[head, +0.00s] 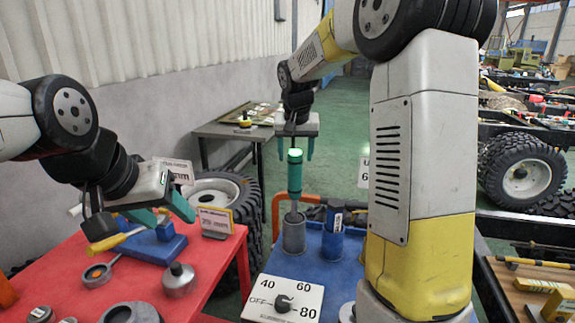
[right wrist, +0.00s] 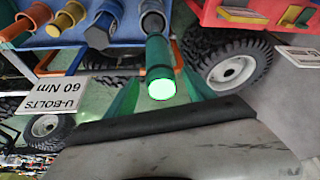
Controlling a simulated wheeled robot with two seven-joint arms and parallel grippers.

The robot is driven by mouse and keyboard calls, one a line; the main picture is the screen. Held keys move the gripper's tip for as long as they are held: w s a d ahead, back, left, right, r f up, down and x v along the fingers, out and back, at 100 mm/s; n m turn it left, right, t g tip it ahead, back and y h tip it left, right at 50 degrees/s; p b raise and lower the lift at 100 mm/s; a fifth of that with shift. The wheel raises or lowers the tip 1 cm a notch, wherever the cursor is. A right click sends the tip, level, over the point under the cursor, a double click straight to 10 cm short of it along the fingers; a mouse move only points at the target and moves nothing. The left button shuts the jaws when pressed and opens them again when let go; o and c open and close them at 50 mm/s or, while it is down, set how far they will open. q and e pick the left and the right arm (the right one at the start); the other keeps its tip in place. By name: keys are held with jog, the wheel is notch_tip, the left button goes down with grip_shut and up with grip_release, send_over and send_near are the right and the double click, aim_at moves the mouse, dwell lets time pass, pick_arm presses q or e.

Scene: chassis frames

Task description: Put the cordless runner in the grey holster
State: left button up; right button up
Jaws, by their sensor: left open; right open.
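The cordless runner (head: 295,178) is a green tool with a lit green top end and a thinner grey shaft. It stands upright with its lower end inside the grey holster (head: 293,234) on the blue table. My right gripper (head: 295,152) is open, pointing down over the runner's top, with one finger on either side and gaps visible. In the right wrist view the runner (right wrist: 160,58) shows between the spread teal fingers. My left gripper (head: 162,212) is open over the red table, by a blue block with a yellow-handled tool.
A blue holster (head: 332,233) stands right of the grey one. A white dial plate (head: 283,298) lies in front. The red table (head: 218,263) at left holds a metal pot (head: 178,280) and small parts. My right arm hides the blue table's right side.

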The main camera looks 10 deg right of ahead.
jog(key=v, duration=0.5)
jog(key=shift+r, duration=0.25)
jog(key=s+d+f+n+t+y, duration=0.1)
jog(key=s+f+n+y, duration=0.1)
jog(key=s, duration=2.6)
jog(key=shift+s+d+f+t+y, duration=0.2)
jog(key=shift+s+d+t+y, duration=0.05)
jog(key=shift+s+t+y, duration=0.15)
jog(key=shift+c, duration=0.5)
jog(key=shift+w, duration=0.15)
